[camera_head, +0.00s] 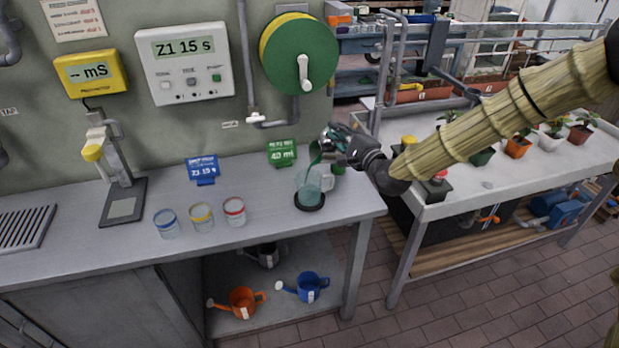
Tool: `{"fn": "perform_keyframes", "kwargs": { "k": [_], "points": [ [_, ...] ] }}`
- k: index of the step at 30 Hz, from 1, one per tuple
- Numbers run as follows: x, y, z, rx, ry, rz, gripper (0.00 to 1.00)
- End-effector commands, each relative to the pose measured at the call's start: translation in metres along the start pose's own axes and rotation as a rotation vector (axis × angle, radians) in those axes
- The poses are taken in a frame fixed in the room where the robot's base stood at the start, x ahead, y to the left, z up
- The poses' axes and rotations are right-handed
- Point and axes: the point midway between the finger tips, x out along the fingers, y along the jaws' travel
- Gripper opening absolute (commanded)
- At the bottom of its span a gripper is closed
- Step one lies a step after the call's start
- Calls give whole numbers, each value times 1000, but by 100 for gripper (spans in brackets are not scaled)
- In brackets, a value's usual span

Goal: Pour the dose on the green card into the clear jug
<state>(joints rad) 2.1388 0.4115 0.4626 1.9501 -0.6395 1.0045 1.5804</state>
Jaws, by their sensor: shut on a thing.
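The green card (281,152) stands at the back of the grey bench and reads 40 ml, with a smaller line above that I cannot read. The clear jug (309,186) stands upright on a round black pad (309,204) near the bench's right end, with blue-green liquid in it. My gripper (335,145) is above and just right of the jug, shut on a dark green vessel (317,151). This vessel looks tilted over the jug and is partly hidden by the fingers.
Three small jars with blue (166,224), yellow (201,217) and red (234,211) rims stand to the left. A hose reel (300,54) hangs behind. A potting table (460,190) with plants stands right, under my arm. Watering cans sit below the bench.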

Motion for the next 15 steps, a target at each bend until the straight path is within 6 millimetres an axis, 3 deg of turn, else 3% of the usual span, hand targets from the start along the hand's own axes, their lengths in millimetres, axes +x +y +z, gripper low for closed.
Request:
{"fn": "perform_keyframes", "kwargs": {
  "k": [15],
  "points": [
    [-1,-3,-7,-16,-1,-1,0]
  ]
}}
